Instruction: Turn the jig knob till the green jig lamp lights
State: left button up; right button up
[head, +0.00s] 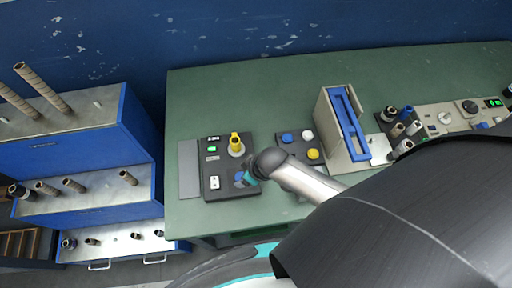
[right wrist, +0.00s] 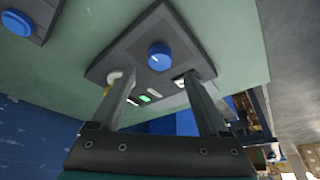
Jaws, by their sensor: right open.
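The jig panel is a dark box (head: 214,188) at the left of the green bench. Its blue knob (right wrist: 160,56) with a white pointer mark is clear in the right wrist view. In the head view blue shows beside my wrist (head: 239,176), partly hidden. A small green lamp (right wrist: 145,98) on the panel looks bright; green also shows in the head view (head: 211,149). My right gripper (right wrist: 160,82) is open and empty, its fingers apart over the panel. The knob appears between and beyond the fingertips, apart from both. My left gripper is not in view.
A yellow handle (head: 236,143) on a white base and a white switch (head: 214,183) share the panel. A button box (head: 285,150) and a beige stand with a blue frame (head: 345,125) are to the right. A blue rack with rolls (head: 80,150) stands left.

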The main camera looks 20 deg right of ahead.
jog(key=p+v, duration=0.1)
jog(key=v, duration=0.8)
jog(key=shift+r, duration=0.2)
jog(key=shift+s, duration=0.15)
